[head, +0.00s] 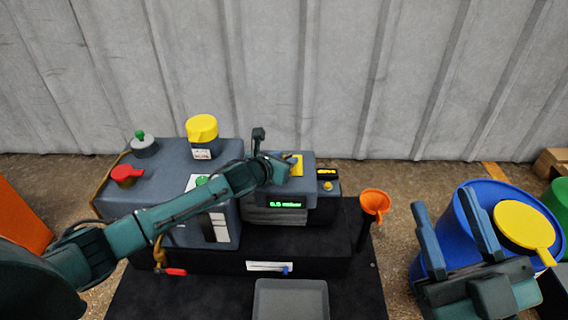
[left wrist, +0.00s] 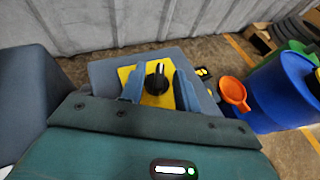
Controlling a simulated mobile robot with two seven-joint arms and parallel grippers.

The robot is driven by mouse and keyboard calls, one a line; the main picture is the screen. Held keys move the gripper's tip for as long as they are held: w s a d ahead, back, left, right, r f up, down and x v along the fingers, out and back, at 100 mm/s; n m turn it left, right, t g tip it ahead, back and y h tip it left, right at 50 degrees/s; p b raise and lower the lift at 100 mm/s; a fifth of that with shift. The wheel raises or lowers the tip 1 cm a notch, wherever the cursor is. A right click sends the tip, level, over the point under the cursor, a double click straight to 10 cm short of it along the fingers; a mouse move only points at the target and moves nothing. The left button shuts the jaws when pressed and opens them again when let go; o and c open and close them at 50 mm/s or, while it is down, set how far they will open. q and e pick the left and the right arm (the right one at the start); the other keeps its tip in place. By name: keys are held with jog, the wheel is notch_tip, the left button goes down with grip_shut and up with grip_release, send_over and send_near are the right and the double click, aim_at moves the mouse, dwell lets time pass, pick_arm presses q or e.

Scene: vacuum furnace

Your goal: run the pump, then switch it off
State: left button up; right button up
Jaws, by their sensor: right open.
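The pump unit is a dark grey box (head: 318,163) with a green display (head: 286,204) that seems to read 0.5 mbar. On its top is a yellow plate (left wrist: 126,73) with a black rotary knob (left wrist: 157,83) that carries a white mark pointing roughly away from me. My left gripper (left wrist: 159,91) is open over the plate, one finger on each side of the knob with gaps showing. In the head view my left arm hides the knob. My right gripper (head: 455,235) is open and empty at the lower right, in front of the blue drum.
A larger grey housing (head: 165,160) with a red knob (head: 127,174) and a yellow cap (head: 202,128) stands left. An orange funnel (head: 375,202) stands right of the pump. A blue drum (head: 466,210) with a yellow lid is further right. An empty grey tray (head: 291,285) lies in front.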

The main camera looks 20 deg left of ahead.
pick_arm(q)
jog(key=shift+w, duration=0.1)
pick_arm(e)
jog(key=shift+r+y, duration=0.1)
jog(key=shift+y, duration=0.2)
pick_arm(q)
jog(key=shift+c, duration=0.3)
grip_shut()
